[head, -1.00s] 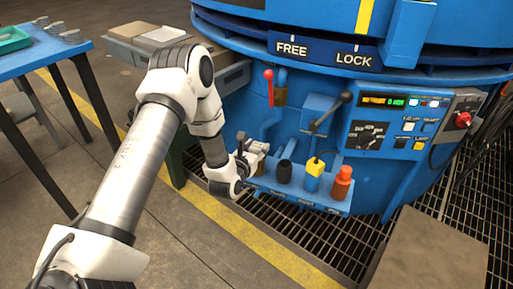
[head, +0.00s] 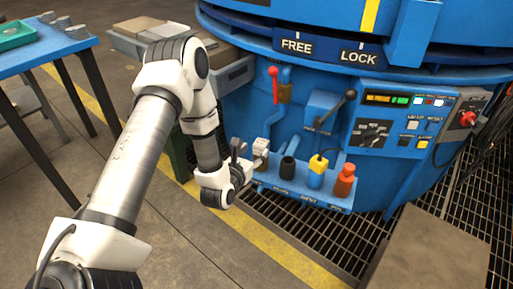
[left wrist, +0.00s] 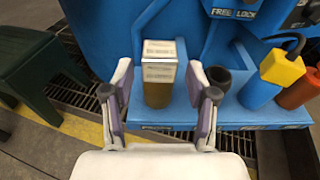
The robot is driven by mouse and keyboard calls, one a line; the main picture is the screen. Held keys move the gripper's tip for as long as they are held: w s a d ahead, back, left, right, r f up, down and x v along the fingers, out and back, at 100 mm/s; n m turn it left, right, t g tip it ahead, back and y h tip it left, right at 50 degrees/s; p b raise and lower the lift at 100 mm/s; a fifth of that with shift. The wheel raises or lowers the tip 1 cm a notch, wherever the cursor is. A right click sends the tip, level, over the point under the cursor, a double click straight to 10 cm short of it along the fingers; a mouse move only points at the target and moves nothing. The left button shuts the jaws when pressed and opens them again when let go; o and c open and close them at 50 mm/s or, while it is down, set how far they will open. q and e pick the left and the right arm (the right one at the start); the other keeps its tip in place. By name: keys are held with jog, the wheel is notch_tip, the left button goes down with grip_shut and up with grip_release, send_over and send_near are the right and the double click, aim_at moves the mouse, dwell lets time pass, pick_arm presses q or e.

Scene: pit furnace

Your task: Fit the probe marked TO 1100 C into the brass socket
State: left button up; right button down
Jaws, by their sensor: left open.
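My left gripper (head: 246,160) is open at the left end of a blue shelf on the furnace. In the left wrist view its two fingers (left wrist: 160,88) stand apart, either side of a white labelled block (left wrist: 160,60) on a brass-coloured body (left wrist: 157,97). I see no grip on it. The block also shows in the head view (head: 261,148). Its lettering is too small to read, and I cannot tell whether the brass part is a separate socket. My right gripper is not in view.
On the shelf (head: 295,195), rightward, stand a black cylinder (head: 287,168), a yellow-headed blue piece (head: 318,166) with a cable, and an orange piece (head: 345,181). Above are a red lever (head: 274,84), a black-knobbed lever (head: 350,95) and a control panel (head: 392,118). A green stool (left wrist: 40,68) stands left.

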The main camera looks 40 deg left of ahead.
pick_arm(q)
jog(key=v, duration=0.5)
jog(key=shift+s+r, duration=0.1)
jog(key=shift+s, duration=0.05)
dwell(0.5)
jog(key=s+d+f+m+g+h, duration=0.2)
jog(key=s+d+f+m+g, duration=0.2)
jog(key=s+d+f+m, duration=0.25)
jog(key=s+d+f+m+g+h, duration=0.25)
jog(key=s+d+f+m, duration=0.2)
jog(key=f+m, duration=0.35)
jog(key=s+d+f+m+g+y, duration=0.1)
jog(key=s+f+m+g, duration=0.3)
jog(key=s+m, duration=0.6)
jog(key=s+f+m+g, duration=0.2)
jog(key=s+m+g, duration=0.3)
jog(key=m, duration=0.8)
notch_tip(320, 180, up, 28)
jog(key=p, duration=2.7)
